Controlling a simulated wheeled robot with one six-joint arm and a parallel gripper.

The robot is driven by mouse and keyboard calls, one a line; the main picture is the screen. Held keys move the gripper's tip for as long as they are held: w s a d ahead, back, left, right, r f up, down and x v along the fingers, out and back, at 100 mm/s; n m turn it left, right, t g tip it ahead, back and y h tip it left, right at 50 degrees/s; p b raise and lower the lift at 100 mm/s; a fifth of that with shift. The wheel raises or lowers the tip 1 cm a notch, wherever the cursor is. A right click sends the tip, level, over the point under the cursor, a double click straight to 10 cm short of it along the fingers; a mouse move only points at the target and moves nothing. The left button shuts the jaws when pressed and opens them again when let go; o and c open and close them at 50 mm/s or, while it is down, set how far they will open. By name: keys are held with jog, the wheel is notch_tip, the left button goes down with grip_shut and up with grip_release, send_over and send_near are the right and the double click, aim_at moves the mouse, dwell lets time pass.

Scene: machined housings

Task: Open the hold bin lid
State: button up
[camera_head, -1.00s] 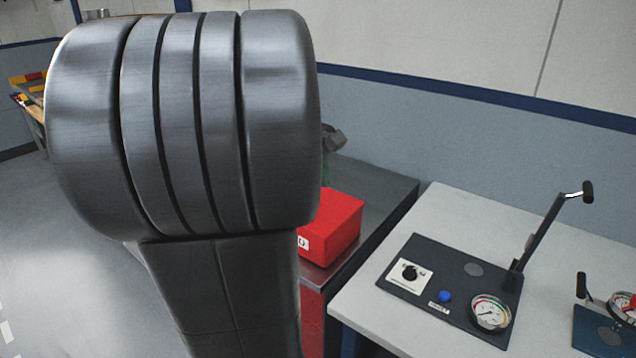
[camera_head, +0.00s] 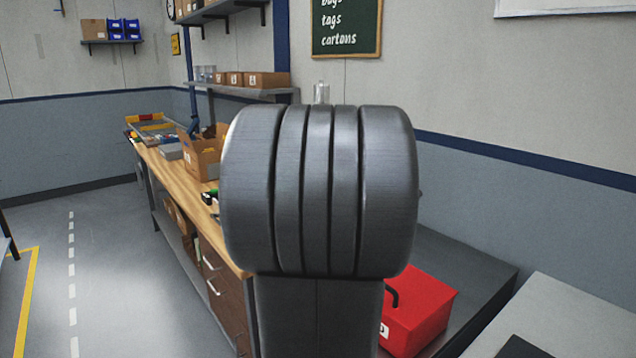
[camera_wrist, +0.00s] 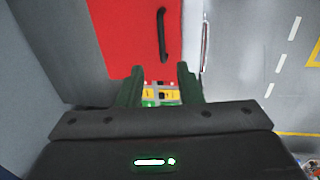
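The red bin (camera_head: 428,312) sits on a dark grey-topped surface at the lower right of the head view, partly hidden by my arm. Its red top looks closed, with a black handle (camera_head: 392,293) near its left side. A white label is partly visible on its front. In the wrist view the red top (camera_wrist: 122,38) fills the upper middle, with the black bar handle (camera_wrist: 162,35) near its right side. My gripper (camera_wrist: 161,84) is open, its two dark green fingers apart just below the handle in the picture. The handle is not between the fingers.
A wooden bench (camera_head: 168,168) with an open cardboard box (camera_head: 200,157) and drawers runs along the left. A wall shelf (camera_head: 235,90) holds small boxes. A light table (camera_head: 560,315) stands at the lower right. Grey floor is free at the left.

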jog(key=f, duration=0.3)
jog(key=d+f, duration=0.1)
jog(key=f, duration=0.4)
jog(key=shift+w+d+f, duration=0.2)
jog(key=shift+d+f, duration=0.1)
jog(key=shift+f, duration=0.1)
jog(key=shift+r, duration=0.1)
